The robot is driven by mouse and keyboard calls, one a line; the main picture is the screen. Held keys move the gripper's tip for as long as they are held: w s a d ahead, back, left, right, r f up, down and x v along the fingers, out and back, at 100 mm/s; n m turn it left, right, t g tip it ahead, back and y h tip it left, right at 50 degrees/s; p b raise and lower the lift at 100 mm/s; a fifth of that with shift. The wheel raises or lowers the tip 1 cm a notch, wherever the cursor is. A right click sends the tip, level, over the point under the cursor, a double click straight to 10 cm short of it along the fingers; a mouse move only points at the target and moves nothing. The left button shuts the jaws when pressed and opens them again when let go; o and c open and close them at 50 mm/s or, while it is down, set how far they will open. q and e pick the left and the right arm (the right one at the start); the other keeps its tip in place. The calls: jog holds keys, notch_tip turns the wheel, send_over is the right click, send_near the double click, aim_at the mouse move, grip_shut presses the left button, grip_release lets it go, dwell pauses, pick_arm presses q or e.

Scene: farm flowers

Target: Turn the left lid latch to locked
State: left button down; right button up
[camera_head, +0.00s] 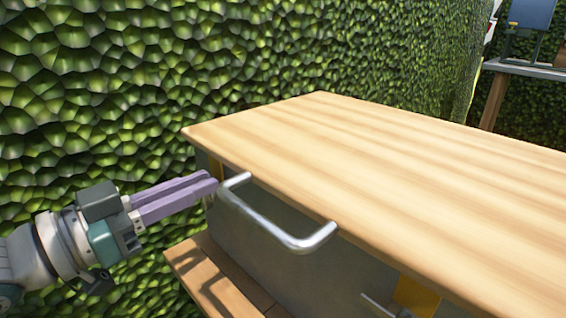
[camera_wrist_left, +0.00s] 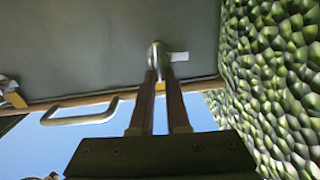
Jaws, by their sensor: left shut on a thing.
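The box has a wooden lid (camera_head: 390,170) and a grey front wall (camera_head: 300,258). My left gripper (camera_head: 213,186) reaches in from the left at the lid's near-left corner. Its two fingers are close together and shut on the left lid latch. In the left wrist view the latch's rounded metal end (camera_wrist_left: 154,52) shows at the fingertips (camera_wrist_left: 161,75), against the grey wall. A small pale tab (camera_wrist_left: 179,56) lies beside it. In the head view the fingers hide most of the latch; its exact angle is hard to tell. My right gripper is out of view.
A second latch (camera_head: 377,304) by a yellow plate (camera_head: 416,297) is farther right. A wooden ledge (camera_head: 222,280) runs below. A leafy hedge (camera_head: 100,90) stands close behind and left.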

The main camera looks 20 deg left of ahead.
pick_arm(q)
jog(key=m, duration=0.1)
jog(key=m+p, duration=0.1)
jog(key=m, duration=0.1)
jog(key=shift+s+d+f+m+p, duration=0.2)
jog(key=shift+d+m+p, duration=0.1)
jog(key=shift+m, duration=0.1)
jog(key=shift+s+d+f+m, duration=0.15)
jog(key=shift+f+m, duration=0.2)
jog(key=shift+m, duration=1.9)
jog(key=shift+d+f+m, duration=0.15)
jog(key=shift+f+m, duration=0.15)
jog(key=shift+m, duration=1.9)
jog(key=shift+s+d+f+m, duration=0.15)
jog(key=shift+f+m, duration=0.2)
jog(key=shift+m, duration=1.9)
jog(key=shift+w, duration=0.1)
jog(key=c, duration=0.9)
grip_release()
jog(key=shift+r, duration=0.15)
jog(key=v, duration=1)
jog(key=shift+p, duration=0.4)
